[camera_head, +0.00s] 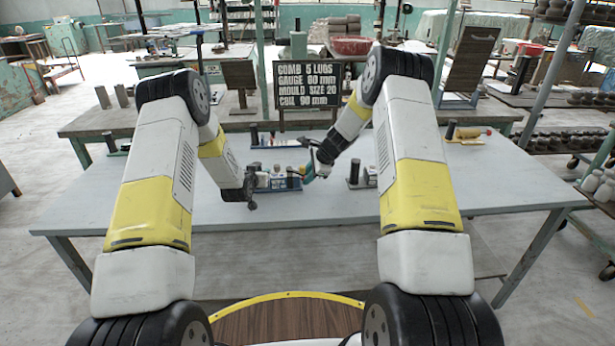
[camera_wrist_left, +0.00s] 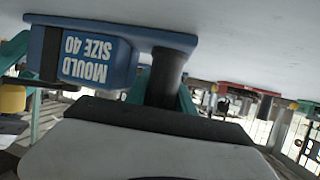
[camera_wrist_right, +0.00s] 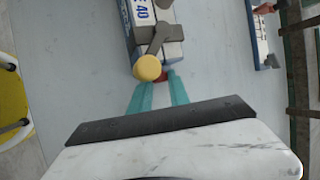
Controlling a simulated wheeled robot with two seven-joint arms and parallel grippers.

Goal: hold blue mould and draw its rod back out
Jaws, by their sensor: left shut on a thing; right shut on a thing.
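The blue mould (camera_head: 277,185) stands on the grey table, and its label reads "MOULD SIZE 40" in the left wrist view (camera_wrist_left: 85,57). A dark upright post (camera_wrist_left: 166,78) rises from its blue base. My left gripper (camera_wrist_left: 168,97) is shut on this post, with a teal finger on each side. My right gripper (camera_head: 308,174) is at the right end of the mould. In the right wrist view its teal fingers (camera_wrist_right: 160,90) close on a dark red end (camera_wrist_right: 169,76), partly hidden behind a lever with a yellow knob (camera_wrist_right: 148,68).
A sign (camera_head: 307,85) stands behind, reading "MOULD SIZE 20". Another stand with a dark post (camera_head: 355,172) is to the right. More moulds sit at the table's back. The front of the grey table (camera_head: 420,205) is clear.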

